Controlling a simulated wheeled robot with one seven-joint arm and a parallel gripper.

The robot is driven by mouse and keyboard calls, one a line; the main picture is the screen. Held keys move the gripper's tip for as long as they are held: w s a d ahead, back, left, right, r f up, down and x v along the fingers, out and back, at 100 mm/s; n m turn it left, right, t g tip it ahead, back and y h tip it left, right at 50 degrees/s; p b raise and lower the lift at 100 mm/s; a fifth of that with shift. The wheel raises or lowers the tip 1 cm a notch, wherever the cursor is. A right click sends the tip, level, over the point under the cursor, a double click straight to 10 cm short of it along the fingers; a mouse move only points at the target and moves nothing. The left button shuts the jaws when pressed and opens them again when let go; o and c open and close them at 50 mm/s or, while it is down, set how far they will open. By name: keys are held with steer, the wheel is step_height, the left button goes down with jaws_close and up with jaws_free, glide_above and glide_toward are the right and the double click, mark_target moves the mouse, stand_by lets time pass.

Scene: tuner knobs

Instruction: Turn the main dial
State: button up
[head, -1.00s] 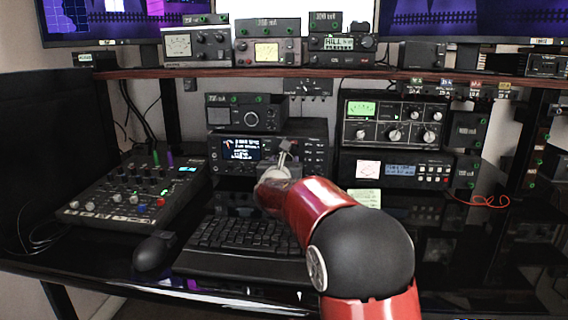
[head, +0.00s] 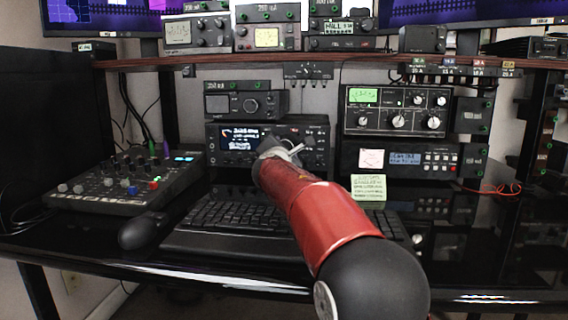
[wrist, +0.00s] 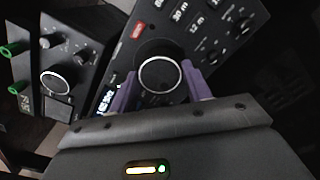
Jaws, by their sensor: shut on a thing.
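The black radio with a lit screen (head: 241,139) stands on the desk, and my red arm reaches to its front. In the wrist view, its main dial (wrist: 161,76), a round black knob with a pale rim, sits between the two purple fingers of my gripper (wrist: 160,84). The fingers are shut on the dial, one on each side. In the head view my gripper (head: 291,151) is small at the radio's front, and my arm and wrist hide the dial.
A smaller radio (head: 245,104) sits on top. More units, including a meter panel (head: 395,111), stand at right. A shelf (head: 270,58) runs above.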

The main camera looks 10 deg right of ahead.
steer(key=m+b, duration=0.3)
steer(key=shift+f+m, duration=0.25)
steer(key=shift+m, duration=0.15)
steer(key=m+b, duration=0.1)
steer(key=m, duration=0.1)
steer(key=shift+r+m, duration=0.1)
steer(key=shift+m, duration=0.3)
steer(key=m+b, duration=0.1)
steer(key=m, duration=0.2)
steer(key=shift+r, duration=0.1)
steer(key=shift+m, duration=1.6)
steer(key=o, duration=1)
steer(key=shift+c, duration=0.2)
